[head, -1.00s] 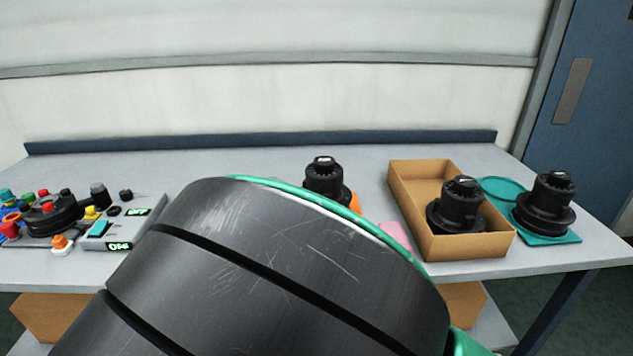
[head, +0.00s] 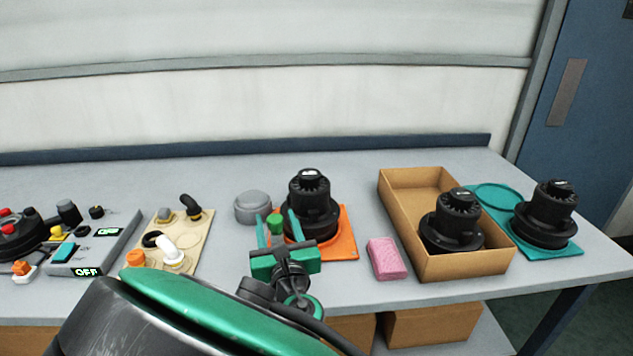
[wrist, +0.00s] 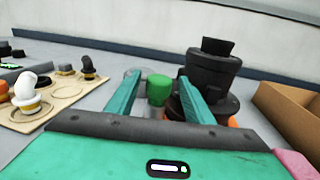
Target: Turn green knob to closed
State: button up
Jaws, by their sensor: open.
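The green knob (head: 275,222) stands on the table in front of a grey round cap and left of a black scrubber unit. In the wrist view the green knob (wrist: 159,88) shows upright between my two fingers, with a grey stem below it. My gripper (head: 277,228) is open, its green fingers on either side of the knob. In the wrist view my gripper (wrist: 158,92) shows a gap between the fingers and the knob. Whether the fingertips are level with the knob or short of it I cannot tell.
A black scrubber unit (head: 312,208) on an orange mat (head: 345,236) stands close right of my fingers. A pink sponge (head: 386,258), a cardboard box (head: 428,263) and a beige fittings board (head: 199,240) lie around. Bare table lies between the sponge and the mat.

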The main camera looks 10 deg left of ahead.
jog(key=shift+w+a, duration=0.1)
jog(key=shift+w, duration=0.3)
jog(key=shift+a, duration=0.1)
jog(key=c, duration=1)
jog(key=shift+c, duration=0.2)
